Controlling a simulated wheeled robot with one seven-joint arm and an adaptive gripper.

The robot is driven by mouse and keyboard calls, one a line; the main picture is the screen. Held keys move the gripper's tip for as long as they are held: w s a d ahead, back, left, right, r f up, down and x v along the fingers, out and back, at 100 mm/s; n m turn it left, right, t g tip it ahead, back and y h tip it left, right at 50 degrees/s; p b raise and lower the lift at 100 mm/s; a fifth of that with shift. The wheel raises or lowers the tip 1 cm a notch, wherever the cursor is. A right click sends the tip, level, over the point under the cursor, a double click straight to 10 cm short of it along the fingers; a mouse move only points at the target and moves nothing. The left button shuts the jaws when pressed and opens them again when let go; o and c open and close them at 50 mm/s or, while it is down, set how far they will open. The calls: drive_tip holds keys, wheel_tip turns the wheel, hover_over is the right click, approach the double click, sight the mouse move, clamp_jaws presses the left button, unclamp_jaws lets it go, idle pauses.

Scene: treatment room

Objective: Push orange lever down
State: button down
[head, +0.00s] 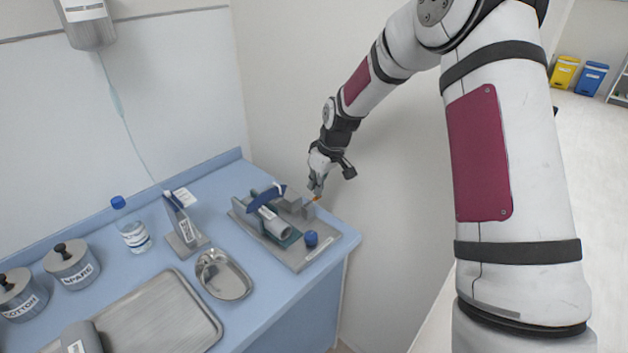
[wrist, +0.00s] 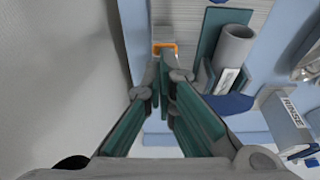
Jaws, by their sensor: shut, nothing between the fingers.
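The orange lever (head: 316,199) is a small tab at the back right of a grey device (head: 325,251) on the blue counter. In the wrist view the orange lever (wrist: 173,45) shows as an orange edge just beyond my fingertips. My gripper (head: 317,190) is shut and empty, with its tips pointing down close to the lever. In the wrist view my gripper (wrist: 166,62) overlaps part of the lever. I cannot tell whether the tips touch it. A grey cylinder (head: 277,228), a blue curved handle (head: 265,197) and a blue knob (head: 311,239) are on the device.
A steel kidney dish (head: 224,276), a labelled stand (head: 184,226) and a water bottle (head: 133,231) stand left of the device. A metal tray (head: 160,320) and lidded canisters (head: 72,264) are farther left. The wall (head: 385,180) rises close behind my gripper.

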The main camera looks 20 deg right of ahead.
drive_tip(key=shift+s+d+f+t+p, duration=0.2)
drive_tip(key=shift+s+t+p, duration=0.1)
drive_tip(key=shift+s, duration=0.2)
drive_tip(key=shift+s+d+f+p, duration=0.45)
drive_tip(key=shift+s+f, duration=0.25)
drive_tip(key=shift+f, duration=0.15)
drive_tip(key=shift+s+d+f+p, duration=0.3)
drive_tip(key=shift+s+d+f, duration=0.15)
drive_tip(key=shift+s+f, duration=0.3)
drive_tip(key=shift+w, duration=0.15)
drive_tip(key=shift+w+a+f+b, duration=0.15)
drive_tip(key=shift+w+a+b, duration=0.3)
drive_tip(key=shift+w, duration=0.2)
